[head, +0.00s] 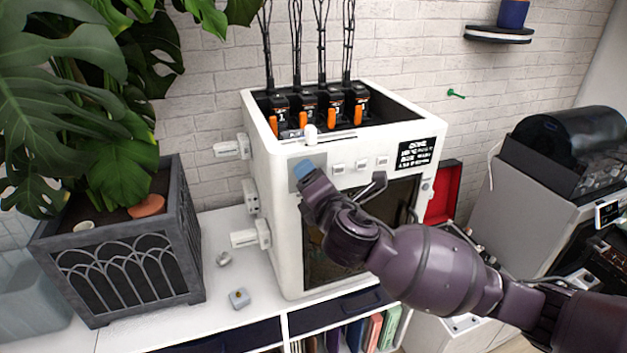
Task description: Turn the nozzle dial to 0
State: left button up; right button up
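The white printer-like machine (275,215) stands on the white counter, with several numbered black-and-orange units (306,108) in its open top. A white knob-like part (310,134) sits at its top front edge. Small square controls (361,165) run along the upper front. I cannot tell which part is the nozzle dial; no number on a dial is readable. My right arm comes in from the right. Its gripper end (307,178) is at the grey panel on the front's upper left, beside a light blue patch. The fingers are not clear, and contact cannot be told. My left gripper is out of view.
A large plant in a dark planter (130,265) stands at left. White brackets (246,235) stick out from the machine's left side. A red panel (442,190) is at its right.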

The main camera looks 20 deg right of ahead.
jog(key=s+b, duration=0.1)
jog(key=s, duration=0.9)
jog(key=shift+s+d+b, duration=0.2)
jog(key=shift+s+b, duration=0.1)
jog(key=shift+s, duration=0.1)
